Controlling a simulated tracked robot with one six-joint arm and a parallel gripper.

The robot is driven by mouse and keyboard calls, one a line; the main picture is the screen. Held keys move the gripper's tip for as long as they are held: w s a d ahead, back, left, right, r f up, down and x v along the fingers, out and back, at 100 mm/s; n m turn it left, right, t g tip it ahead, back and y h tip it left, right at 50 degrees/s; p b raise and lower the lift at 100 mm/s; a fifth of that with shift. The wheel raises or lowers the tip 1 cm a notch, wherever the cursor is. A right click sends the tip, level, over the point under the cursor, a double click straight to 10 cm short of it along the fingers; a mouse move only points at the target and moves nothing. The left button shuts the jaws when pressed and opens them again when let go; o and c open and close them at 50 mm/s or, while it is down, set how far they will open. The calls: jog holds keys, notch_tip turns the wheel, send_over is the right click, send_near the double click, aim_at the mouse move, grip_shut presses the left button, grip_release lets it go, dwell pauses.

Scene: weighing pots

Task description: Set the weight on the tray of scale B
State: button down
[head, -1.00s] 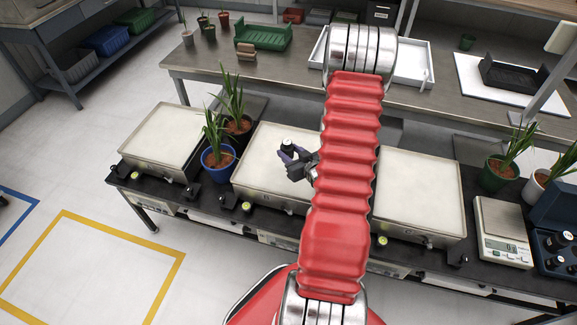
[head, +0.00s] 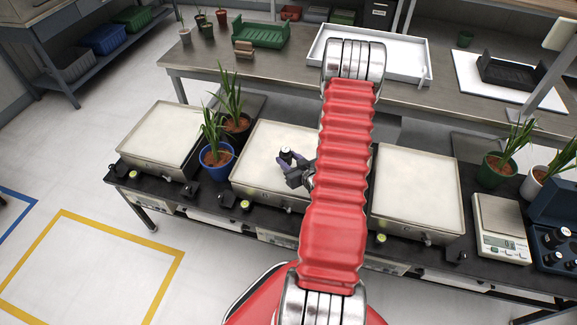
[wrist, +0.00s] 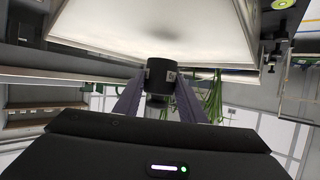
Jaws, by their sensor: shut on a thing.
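The weight (head: 286,151) is a small black cylinder with a pale top. My gripper (head: 288,158) is shut on it and holds it over the pale tray of the middle scale (head: 262,143). In the wrist view, the weight (wrist: 159,76) sits between the two dark fingers of my gripper (wrist: 158,84), close to the tray (wrist: 150,30). I cannot tell whether it touches the tray. Similar tray scales stand at left (head: 160,128) and right (head: 418,185). I cannot read a letter on any of them. My red arm hides the right part of the middle scale.
A blue pot (head: 216,158) with a plant stands just left of the middle scale. Potted plants (head: 498,165), a small digital scale (head: 502,222) and a dark blue box (head: 556,240) holding black weights are at right. A bench (head: 290,62) stands behind.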

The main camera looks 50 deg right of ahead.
jog(key=shift+f, duration=1.7)
jog(key=shift+f, duration=0.1)
jog(key=c, duration=1.1)
grip_release()
jog(key=shift+s+a+r, duration=0.1)
jog(key=shift+s+r, duration=0.15)
jog(key=shift+s, duration=0.2)
jog(key=v, duration=1.1)
